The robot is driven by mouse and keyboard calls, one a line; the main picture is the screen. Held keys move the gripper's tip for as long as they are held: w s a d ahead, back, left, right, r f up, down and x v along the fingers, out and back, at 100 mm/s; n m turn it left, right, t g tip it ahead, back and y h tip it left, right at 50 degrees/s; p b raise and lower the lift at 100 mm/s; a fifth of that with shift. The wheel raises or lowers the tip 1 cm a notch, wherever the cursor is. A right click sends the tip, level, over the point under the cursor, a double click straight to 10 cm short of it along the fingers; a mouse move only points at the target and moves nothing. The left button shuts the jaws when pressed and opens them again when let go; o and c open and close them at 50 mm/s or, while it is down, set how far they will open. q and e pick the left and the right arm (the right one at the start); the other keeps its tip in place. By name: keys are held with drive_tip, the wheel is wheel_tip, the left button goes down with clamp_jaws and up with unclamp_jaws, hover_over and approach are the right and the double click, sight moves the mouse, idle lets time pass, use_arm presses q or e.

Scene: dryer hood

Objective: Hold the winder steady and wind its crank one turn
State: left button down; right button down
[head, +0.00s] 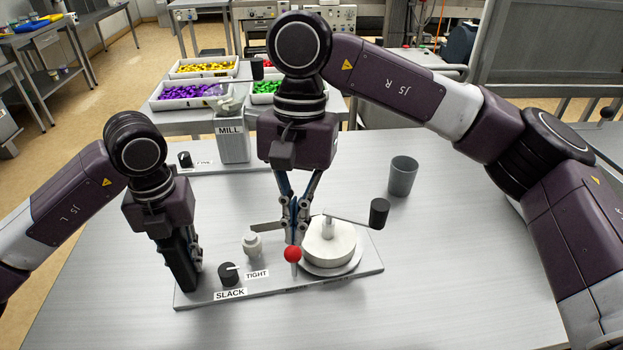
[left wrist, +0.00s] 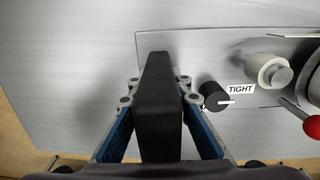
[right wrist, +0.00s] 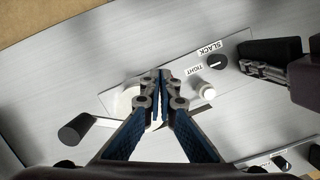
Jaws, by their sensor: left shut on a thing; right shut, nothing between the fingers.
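The winder's grey base plate (head: 215,297) lies on the table, carrying a round pale drum (head: 330,245). The crank arm reaches right from the drum's top to a black crank knob (head: 379,212), which also shows in the right wrist view (right wrist: 75,128). My left gripper (head: 188,272) is shut on a black upright grip (left wrist: 157,100) at the plate's left end. My right gripper (head: 294,238) is shut and empty, pointing down left of the drum, by a red ball (head: 292,254) on a short stem. It stands apart from the crank knob. Its fingertips partly hide the drum in the right wrist view.
A black dial (head: 229,274) near the SLACK and TIGHT labels and a white post (head: 252,244) stand on the plate. A grey cup (head: 401,176) stands behind right. A mill (head: 233,140) and bins of coloured pieces are further back. The table's front right is clear.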

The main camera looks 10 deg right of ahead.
drive_tip(key=w+a+m+t+y, duration=0.2)
drive_tip(key=w+a+m, duration=0.1)
drive_tip(key=w+m, duration=0.75)
drive_tip(key=w+d+m+t+h, duration=0.1)
drive_tip(key=w+d+m, duration=0.4)
drive_tip(key=m, duration=0.8)
drive_tip(key=shift+d+t, duration=0.4)
drive_tip(key=shift+d, duration=0.2)
drive_tip(key=s+d+r, duration=0.3)
drive_tip(key=s+r, duration=0.1)
drive_tip(key=s, duration=0.5)
drive_tip(key=s+d+r, duration=0.4)
drive_tip(key=s, duration=0.4)
drive_tip(key=s+d+x, duration=0.1)
drive_tip(key=x, duration=0.7)
drive_tip(key=shift+s+n, duration=0.25)
drive_tip(key=shift+n, duration=0.1)
